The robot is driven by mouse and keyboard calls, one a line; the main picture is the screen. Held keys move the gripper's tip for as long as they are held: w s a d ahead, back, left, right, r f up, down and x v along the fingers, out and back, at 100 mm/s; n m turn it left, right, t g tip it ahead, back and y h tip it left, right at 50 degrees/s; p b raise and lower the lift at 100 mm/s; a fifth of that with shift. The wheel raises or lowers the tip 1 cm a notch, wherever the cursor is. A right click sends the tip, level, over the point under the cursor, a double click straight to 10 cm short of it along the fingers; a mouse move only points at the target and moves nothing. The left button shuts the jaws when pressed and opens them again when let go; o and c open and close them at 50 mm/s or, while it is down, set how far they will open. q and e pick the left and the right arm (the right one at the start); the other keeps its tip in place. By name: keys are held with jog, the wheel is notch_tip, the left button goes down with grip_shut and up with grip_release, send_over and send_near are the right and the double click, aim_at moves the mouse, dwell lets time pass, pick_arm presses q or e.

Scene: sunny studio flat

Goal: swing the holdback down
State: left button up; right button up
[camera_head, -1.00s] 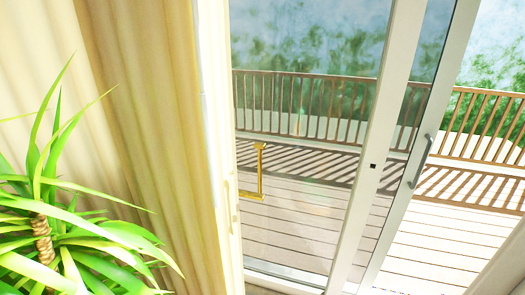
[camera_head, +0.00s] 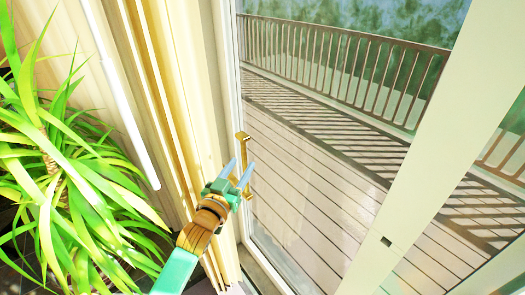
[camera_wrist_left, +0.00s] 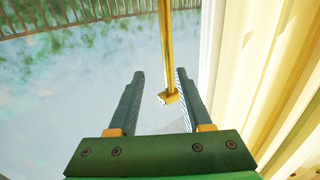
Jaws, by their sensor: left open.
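The brass holdback (camera_head: 242,136) is at the edge between curtain and glass door in the head view. Its bar stands upright, with the lower part partly hidden by my gripper. In the left wrist view the brass bar (camera_wrist_left: 167,45) comes down from the top and its end lies between the fingers, with gaps visible on both sides. My left gripper (camera_head: 241,166) is open, its fingers pointing up at the bar; it also shows in the wrist view (camera_wrist_left: 160,76). I cannot tell whether a finger touches the bar. My right gripper is not in view.
A cream curtain (camera_head: 178,110) hangs close beside the gripper. A spiky green plant (camera_head: 60,190) fills the left side near my left arm. The glass door's white frame (camera_head: 415,140) stands at right, with a deck and railing (camera_head: 345,65) outside.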

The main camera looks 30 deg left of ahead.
aim_at(243, 156)
pick_arm(q)
jog(key=w, duration=0.2)
jog(key=w+a, duration=0.2)
jog(key=w, duration=0.1)
jog(key=shift+w+a+p, duration=0.1)
jog(key=shift+w+p, duration=0.2)
jog(key=shift+w, duration=0.05)
jog(key=shift+s, duration=0.15)
grip_shut()
dwell(0.9)
